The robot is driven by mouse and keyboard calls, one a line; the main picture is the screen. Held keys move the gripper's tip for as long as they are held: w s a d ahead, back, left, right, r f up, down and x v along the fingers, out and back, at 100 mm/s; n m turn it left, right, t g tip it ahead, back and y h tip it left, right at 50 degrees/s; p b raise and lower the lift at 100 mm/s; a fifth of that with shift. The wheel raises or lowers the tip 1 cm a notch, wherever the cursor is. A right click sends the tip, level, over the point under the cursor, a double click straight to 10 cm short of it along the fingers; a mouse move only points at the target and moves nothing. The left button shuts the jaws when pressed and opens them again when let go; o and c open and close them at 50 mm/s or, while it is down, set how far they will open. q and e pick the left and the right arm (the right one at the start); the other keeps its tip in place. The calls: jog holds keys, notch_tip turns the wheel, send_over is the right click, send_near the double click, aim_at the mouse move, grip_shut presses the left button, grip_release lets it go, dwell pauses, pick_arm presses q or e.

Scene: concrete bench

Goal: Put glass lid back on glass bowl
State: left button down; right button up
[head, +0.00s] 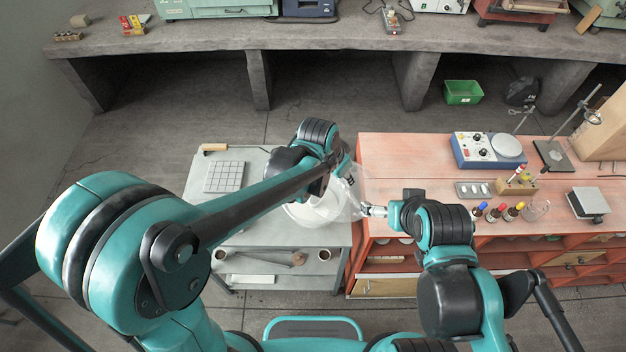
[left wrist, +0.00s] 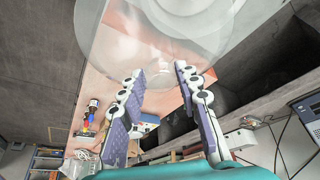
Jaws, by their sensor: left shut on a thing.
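The clear glass lid (head: 373,182) is tilted steeply in the head view, at the gap between the grey table and the red bench. My left gripper (head: 351,182) is shut on it; in the left wrist view the lid (left wrist: 120,45) spreads beyond the fingertips (left wrist: 161,75). The exact grip point is hard to see through the glass. The glass bowl (head: 315,211) stands on the grey table, partly hidden by my left arm. My right gripper (head: 374,210) points left beside the bowl and the lid's lower edge. Contact and its finger opening are unclear.
The grey table (head: 240,236) also holds a gridded plate (head: 224,177) and a wooden-handled tool (head: 213,148). The red bench (head: 400,150) carries a hotplate (head: 488,149), small coloured bottles (head: 494,213) and a stand. Its far left part is clear.

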pick_arm(q)
jog(key=w+a+f, duration=0.1)
jog(key=a, duration=0.1)
jog(key=w+a+f, duration=0.2)
jog(key=a, duration=0.1)
jog(key=w+a+f, duration=0.1)
jog(key=a+f, duration=0.1)
jog(key=a, duration=0.1)
jog(key=shift+w+f+b, duration=0.25)
jog(key=shift+w+b, duration=0.15)
notch_tip(320, 180, down, 4)
jog(key=shift+b, duration=0.3)
jog(key=shift+f+b, duration=0.5)
jog(key=shift+b, duration=0.1)
jog(key=shift+f, duration=0.1)
jog(key=c, duration=1.1)
grip_release()
